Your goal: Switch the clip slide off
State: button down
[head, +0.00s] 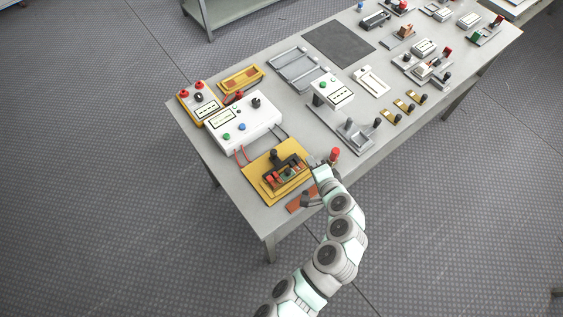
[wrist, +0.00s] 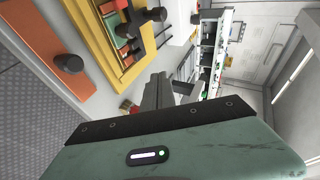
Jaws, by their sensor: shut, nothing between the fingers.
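A fuse clip fixture with a black slide bar and an upright black knob (head: 273,154) sits on a yellow board (head: 262,190) near the front-left part of the table. Its red and green parts show beside the bar; I cannot tell the slide's position. The wrist view shows the yellow board (wrist: 91,30) at upper left, with the fixture's black knobs (wrist: 156,14) at the top. My gripper (head: 313,161) is shut and empty, just right of the fixture and apart from it as far as I can tell. Its closed fingers (wrist: 158,92) point forward in the wrist view.
An orange plate (head: 295,206) with a black knob (wrist: 68,63) lies by the table's front edge, partly hidden by my arm. A red button (head: 334,153) stands right of my gripper. A white meter box (head: 243,124) with wires stands behind the yellow board. Grey fixtures (head: 352,135) stand farther right.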

aim_at(272, 150)
jog(key=shift+s+a+r+n+g+y+b, duration=0.2)
jog(key=shift+s+a+n+g+y+b, duration=0.25)
jog(key=shift+s+a+y, duration=0.55)
jog(key=shift+s+a+r+n+g+y+b, duration=0.25)
jog(key=shift+s+a+g+y, duration=0.3)
jog(key=shift+s+a+y, duration=0.4)
jog(key=shift+w+a+f, duration=0.1)
jog(key=shift+w+a, duration=0.05)
jog(key=shift+w, duration=0.15)
jog(key=shift+h, duration=0.25)
jog(key=p+x, duration=0.1)
jog(key=x, duration=0.8)
jog(key=shift+w+a+f, duration=0.15)
jog(key=shift+w+a, duration=0.05)
jog(key=shift+w, duration=0.15)
jog(key=shift+a, duration=0.1)
jog(key=w+a, duration=0.1)
jog(key=w, duration=0.1)
jog(key=w+a, duration=0.2)
jog(key=shift+w+b, duration=0.1)
jog(key=shift+b, duration=0.2)
jog(key=shift+f, duration=0.15)
